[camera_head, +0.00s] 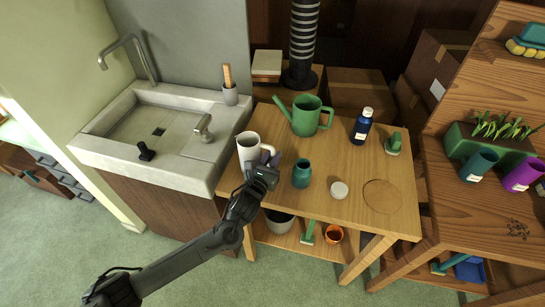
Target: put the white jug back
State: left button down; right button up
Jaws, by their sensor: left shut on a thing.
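The white jug (248,148) stands upright at the left edge of the wooden table (352,212), close to the sink counter. I cannot tell whether its base touches the table top. My left gripper (269,168) is at the jug's right side, shut on its handle; the fingers partly hide the handle. My left arm reaches in from the lower left. My right gripper is not in view.
A teal vase (302,173) stands just right of my left gripper. A green watering can (306,115), a blue bottle (362,126), a small white pot (339,190) and a round mat (382,196) are on the table. The sink (158,135) is at left.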

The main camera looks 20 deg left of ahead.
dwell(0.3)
pick_arm(q)
jog(key=c, duration=1)
grip_release()
jog(key=shift+f, duration=0.1)
